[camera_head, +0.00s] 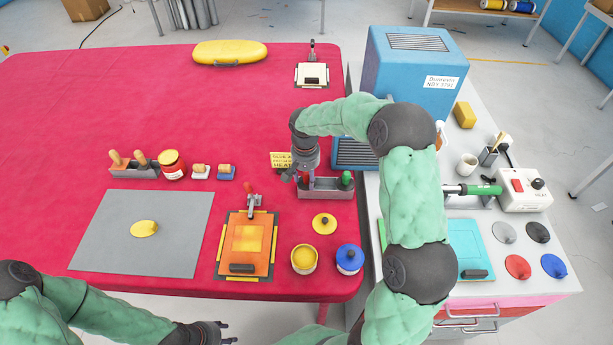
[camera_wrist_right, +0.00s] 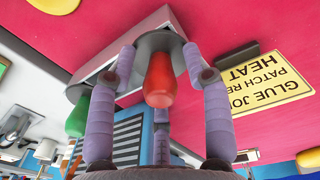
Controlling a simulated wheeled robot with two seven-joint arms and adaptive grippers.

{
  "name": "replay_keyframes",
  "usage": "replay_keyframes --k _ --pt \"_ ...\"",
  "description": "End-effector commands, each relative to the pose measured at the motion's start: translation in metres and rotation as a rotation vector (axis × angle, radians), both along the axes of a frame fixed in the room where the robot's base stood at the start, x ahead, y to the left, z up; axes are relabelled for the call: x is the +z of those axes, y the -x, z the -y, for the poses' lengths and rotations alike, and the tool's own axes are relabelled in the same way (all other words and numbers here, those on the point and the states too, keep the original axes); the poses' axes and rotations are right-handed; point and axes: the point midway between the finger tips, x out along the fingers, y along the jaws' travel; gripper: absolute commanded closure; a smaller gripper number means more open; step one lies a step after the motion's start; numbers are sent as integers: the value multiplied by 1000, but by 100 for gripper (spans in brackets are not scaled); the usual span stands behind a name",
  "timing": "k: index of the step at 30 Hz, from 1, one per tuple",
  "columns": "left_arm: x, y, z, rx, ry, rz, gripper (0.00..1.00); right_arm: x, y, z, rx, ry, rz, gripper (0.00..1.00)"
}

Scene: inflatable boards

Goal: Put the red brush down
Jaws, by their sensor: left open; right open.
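The red brush (camera_wrist_right: 160,82) has its red handle in view in the right wrist view, standing in a grey holder (camera_head: 328,194). My right gripper (camera_wrist_right: 159,62) is open, with its fingers spread around the red handle; I see a gap on both sides of it. In the head view my right gripper (camera_head: 303,178) is over the left end of the holder and mostly hides the red brush. A green-handled brush (camera_head: 346,179) stands at the holder's right end. My left gripper (camera_head: 222,332) is open and empty in front of the red table.
An orange press board (camera_head: 245,245), a yellow pot (camera_head: 304,258) and a blue pot (camera_head: 349,259) are nearer the front. A blue heater box (camera_head: 410,75) is to the right. The table's back left is clear.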

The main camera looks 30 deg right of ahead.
Motion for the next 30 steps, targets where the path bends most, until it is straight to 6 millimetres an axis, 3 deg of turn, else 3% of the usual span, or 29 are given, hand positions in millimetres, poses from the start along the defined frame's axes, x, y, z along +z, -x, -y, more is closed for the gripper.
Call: replay_keyframes --k 5,18,24,30 --pt "10 0 0 0 0 0 57 19 -1 0 0 1 3 50" --pt "31 0 0 0 0 0 57 105 0 -4 1 0 4 50" --pt "35 0 0 0 0 0 57 125 1 -4 0 0 2 50" --pt "36 0 0 0 0 0 57 130 1 -5 0 0 0 50"
